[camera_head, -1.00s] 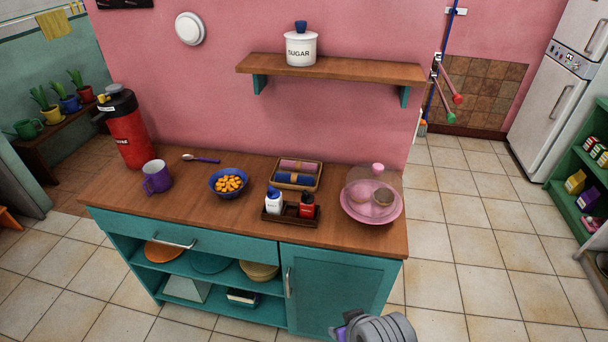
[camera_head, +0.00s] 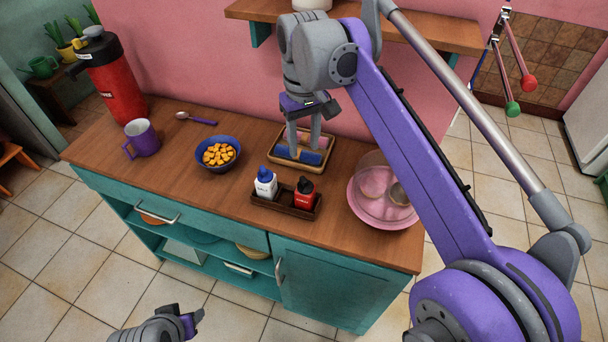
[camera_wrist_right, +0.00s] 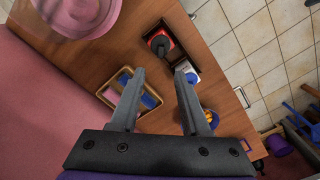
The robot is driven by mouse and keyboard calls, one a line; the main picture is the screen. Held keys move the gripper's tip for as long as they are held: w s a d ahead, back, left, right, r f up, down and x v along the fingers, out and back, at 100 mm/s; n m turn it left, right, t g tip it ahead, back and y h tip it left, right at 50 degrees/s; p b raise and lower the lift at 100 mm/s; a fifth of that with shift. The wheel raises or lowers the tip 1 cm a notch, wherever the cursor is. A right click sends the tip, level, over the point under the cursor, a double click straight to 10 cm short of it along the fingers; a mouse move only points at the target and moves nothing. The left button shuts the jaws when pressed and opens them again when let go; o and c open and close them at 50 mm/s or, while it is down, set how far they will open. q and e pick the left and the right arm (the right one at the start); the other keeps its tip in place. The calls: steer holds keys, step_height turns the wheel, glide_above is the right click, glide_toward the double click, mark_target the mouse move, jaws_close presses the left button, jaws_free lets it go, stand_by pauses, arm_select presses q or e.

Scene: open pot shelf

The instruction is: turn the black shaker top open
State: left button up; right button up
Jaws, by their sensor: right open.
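The red shaker (camera_head: 304,196) with its black top (camera_head: 305,184) stands upright in a dark wooden caddy (camera_head: 271,204) on the counter. Beside it in the caddy is a white shaker with a blue top (camera_head: 265,181). My right gripper (camera_head: 303,152) is open, pointing down above the tray of rolled cloths, behind the caddy and apart from the shakers. In the right wrist view, the black top (camera_wrist_right: 160,43) lies beyond the open fingertips (camera_wrist_right: 160,72), with nothing between them. My left gripper (camera_head: 192,322) is at the bottom edge, in front of the cabinet; its fingers are unclear.
A tray (camera_head: 326,164) with rolled cloths is behind the caddy. A pink cake stand with a clear dome (camera_head: 384,200) is to the right. A bowl of orange pieces (camera_head: 219,153), a purple mug (camera_head: 142,139) and a red flask (camera_head: 118,90) are left. A shelf (camera_head: 430,35) hangs above.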

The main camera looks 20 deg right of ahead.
mark_target(304, 179)
step_height(304, 179, down, 10)
steer(key=shift+s+f+b, duration=0.1)
steer(key=shift+s+b, duration=0.05)
steer(key=shift+b, duration=0.45)
steer(key=shift+c, duration=0.3)
jaws_close()
